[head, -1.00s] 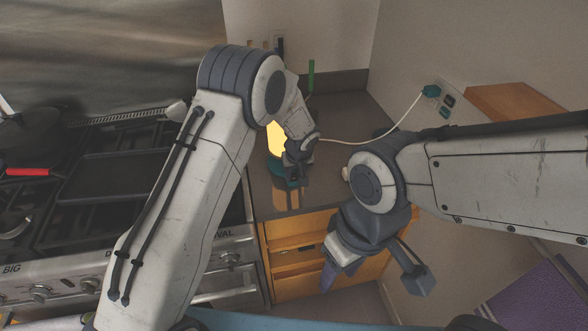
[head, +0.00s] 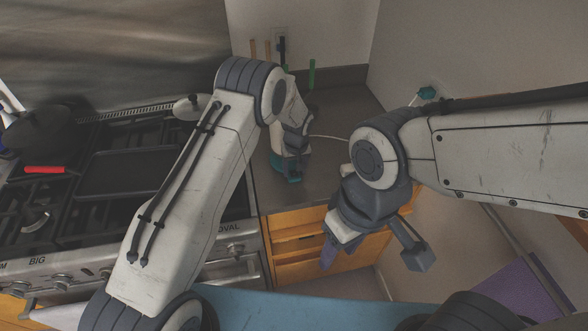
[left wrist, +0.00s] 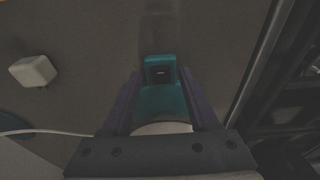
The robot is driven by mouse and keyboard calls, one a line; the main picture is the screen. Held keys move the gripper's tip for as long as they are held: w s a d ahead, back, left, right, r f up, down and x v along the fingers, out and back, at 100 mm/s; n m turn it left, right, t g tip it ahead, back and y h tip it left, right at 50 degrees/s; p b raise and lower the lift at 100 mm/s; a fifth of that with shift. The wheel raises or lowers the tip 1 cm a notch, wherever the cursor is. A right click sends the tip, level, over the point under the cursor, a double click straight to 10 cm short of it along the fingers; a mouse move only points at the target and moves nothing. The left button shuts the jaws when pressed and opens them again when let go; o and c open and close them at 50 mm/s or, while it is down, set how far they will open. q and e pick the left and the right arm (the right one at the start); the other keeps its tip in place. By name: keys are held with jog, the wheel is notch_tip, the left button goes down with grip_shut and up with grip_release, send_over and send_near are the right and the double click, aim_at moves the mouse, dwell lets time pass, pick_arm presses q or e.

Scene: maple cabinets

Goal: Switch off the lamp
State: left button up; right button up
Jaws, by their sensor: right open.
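The lamp's teal base (head: 292,178) stands on the grey counter in the head view, mostly hidden behind my left wrist. No yellow glow shows from the lamp. My left gripper (left wrist: 161,73) is at the lamp. In the left wrist view its two purple fingers are apart, one on each side of the teal base (left wrist: 160,98). A raised teal block with a dark switch (left wrist: 160,73) lies between the fingertips. I cannot tell if a finger touches it. My right gripper (head: 328,256) hangs open and empty in front of the wooden drawers.
A stove (head: 60,220) with a dark pan and a red-handled item is at the left. A white cube-like object (left wrist: 33,71) and a cord lie left of the lamp.

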dwell(0.3)
pick_arm(q)
jog(key=shift+r, duration=0.35)
notch_tip(320, 180, up, 10)
jog(key=s+b, duration=0.1)
jog(key=b, duration=0.3)
jog(key=shift+s+d+f, duration=0.2)
jog(key=shift+s+d, duration=0.05)
jog(key=shift+s, duration=0.05)
